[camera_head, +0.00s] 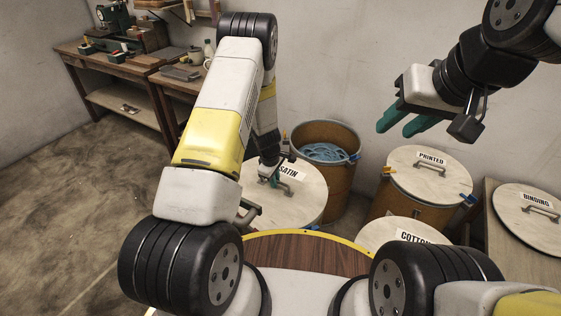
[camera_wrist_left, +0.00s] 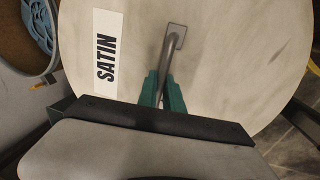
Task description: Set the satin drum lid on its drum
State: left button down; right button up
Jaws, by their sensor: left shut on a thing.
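The satin drum lid (camera_head: 300,200) is a pale round wooden disc with a white SATIN label and a metal handle. In the left wrist view the lid (camera_wrist_left: 230,60) fills most of the picture. My left gripper (camera_head: 275,180) is shut on its handle (camera_wrist_left: 171,50), with green fingers on both sides of it. An open brown drum (camera_head: 338,172) holding blue ribbon stands just behind the lid, to its right. I cannot tell what is under the lid. My right gripper (camera_head: 402,126) is in the air at the upper right, its green fingers apart and empty.
The drum lids marked PRINTED (camera_head: 432,178), COTTON (camera_head: 385,232) and BINDING (camera_head: 525,205) are to the right. A wooden bench (camera_head: 85,55) with tools stands at the far left. The floor (camera_head: 75,190) at left is clear.

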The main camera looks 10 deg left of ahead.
pick_arm(q)
jog(key=c, duration=1.4)
grip_release()
jog(key=shift+r, duration=0.1)
notch_tip(320, 180, up, 8)
jog(key=s, duration=0.1)
jog(key=shift+s+a+f, duration=0.2)
jog(key=shift+a+f, duration=0.05)
